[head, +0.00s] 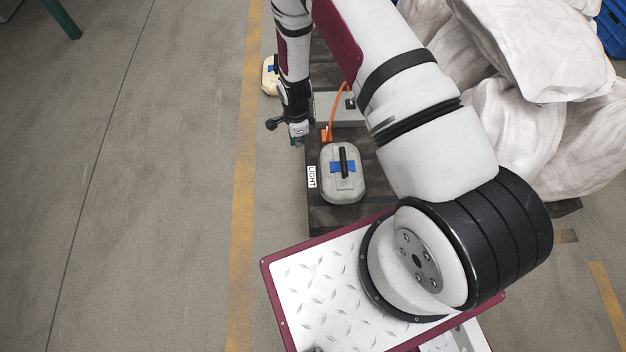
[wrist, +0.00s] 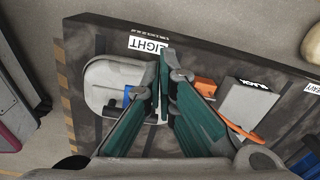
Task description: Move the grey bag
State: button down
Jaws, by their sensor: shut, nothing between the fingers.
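The grey bag (head: 342,182) is a rounded grey case with a blue patch and a black handle on top. It lies on a dark board (head: 320,219) beside a "LIGHT" label. In the wrist view the grey bag (wrist: 103,75) is at left, partly hidden by my gripper's finger. My gripper (head: 298,138) is beside the bag, up and to its left in the head view. In the wrist view my gripper (wrist: 166,58) has its green fingers drawn together at the tips, with nothing between them.
An orange item (wrist: 206,86) and a grey box (wrist: 247,105) lie on the board near the bag. Large white sacks (head: 535,60) fill the right side. Open floor (head: 120,200) lies left.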

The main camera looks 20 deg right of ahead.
jog(key=m+b, duration=0.2)
send_near(314, 182)
jog(key=w+a+r, duration=0.1)
jog(key=a+r, duration=0.1)
jog(key=a, duration=0.2)
jog(key=f+b, duration=0.1)
jog(key=f, duration=0.2)
jog(key=d+f+b, duration=0.1)
jog(key=f, duration=0.2)
jog(key=d+f+b, duration=0.1)
jog(key=f+b, duration=0.1)
jog(key=shift+d+f, duration=0.25)
jog(key=shift+f, duration=0.15)
jog(key=shift+s+d+r, duration=0.1)
jog(key=shift+s+d, duration=0.15)
jog(key=shift+d, duration=0.5)
